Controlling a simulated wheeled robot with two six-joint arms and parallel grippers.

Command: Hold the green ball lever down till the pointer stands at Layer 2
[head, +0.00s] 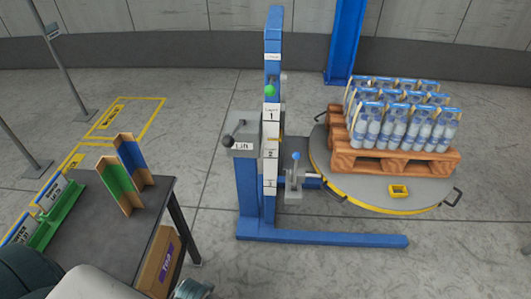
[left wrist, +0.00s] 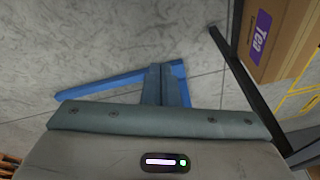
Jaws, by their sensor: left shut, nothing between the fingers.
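A blue column (head: 272,45) carries a white scale (head: 270,140) with plates for Layer 1, 2 and 3 from top to bottom. A green ball (head: 270,90) sits on the column just above the Layer 1 plate. Its lever arm is too small to make out, and I cannot tell which part is the pointer. My left gripper (left wrist: 166,84) is shut and empty in the left wrist view, seen over the floor and a blue base beam (left wrist: 105,93). It touches nothing visible. My right gripper is not in view.
A black-ball lever (head: 228,140) on the grey Lift box and a blue-ball lever (head: 296,157) stand near the column. A round turntable (head: 345,190) bears a pallet (head: 385,162) of bottles. A dark table (head: 155,205) with corner boards is at left, a Tea box (head: 160,265) beneath.

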